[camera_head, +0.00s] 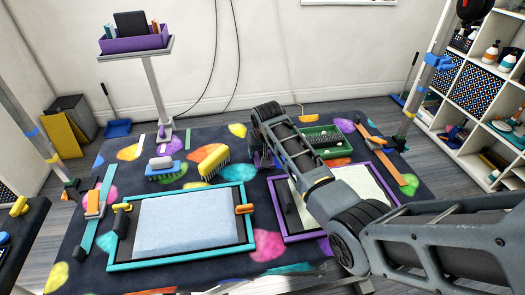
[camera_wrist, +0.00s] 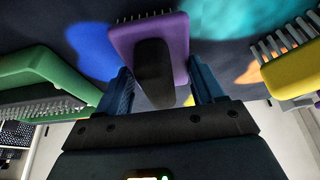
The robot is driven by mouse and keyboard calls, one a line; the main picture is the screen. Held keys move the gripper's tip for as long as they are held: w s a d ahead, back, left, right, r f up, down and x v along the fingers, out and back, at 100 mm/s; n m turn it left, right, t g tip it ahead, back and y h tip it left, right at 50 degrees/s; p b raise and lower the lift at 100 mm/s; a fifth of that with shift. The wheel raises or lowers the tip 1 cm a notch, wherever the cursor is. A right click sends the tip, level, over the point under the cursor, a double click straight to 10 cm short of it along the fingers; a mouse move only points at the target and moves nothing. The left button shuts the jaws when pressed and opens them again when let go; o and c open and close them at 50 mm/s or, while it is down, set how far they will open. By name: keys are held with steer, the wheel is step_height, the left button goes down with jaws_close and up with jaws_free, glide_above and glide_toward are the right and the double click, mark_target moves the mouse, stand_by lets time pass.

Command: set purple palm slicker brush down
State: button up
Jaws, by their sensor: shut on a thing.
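The purple palm slicker brush (camera_wrist: 178,38) has a purple body with a black grip pad, and short pins show along its far edge in the wrist view. My gripper (camera_wrist: 160,85) is shut on it, with one blue finger on each side. In the head view my gripper (camera_head: 263,158) is low over the back middle of the dark spotted table (camera_head: 225,137). My arm hides most of the brush there. I cannot tell whether the brush touches the table.
A yellow slicker brush (camera_head: 214,165) and a blue one (camera_head: 163,168) lie left of my gripper. A green bin (camera_head: 325,140) stands to its right. A teal-framed mat (camera_head: 184,265) and a purple-framed tray (camera_head: 300,236) lie in front.

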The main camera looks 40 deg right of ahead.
steer(key=shift+f, duration=0.1)
steer(key=o, duration=0.9)
steer(key=shift+o, duration=0.2)
steer(key=v, duration=1.1)
steer(key=shift+s+a+r, duration=0.15)
steer(key=shift+r, duration=0.45)
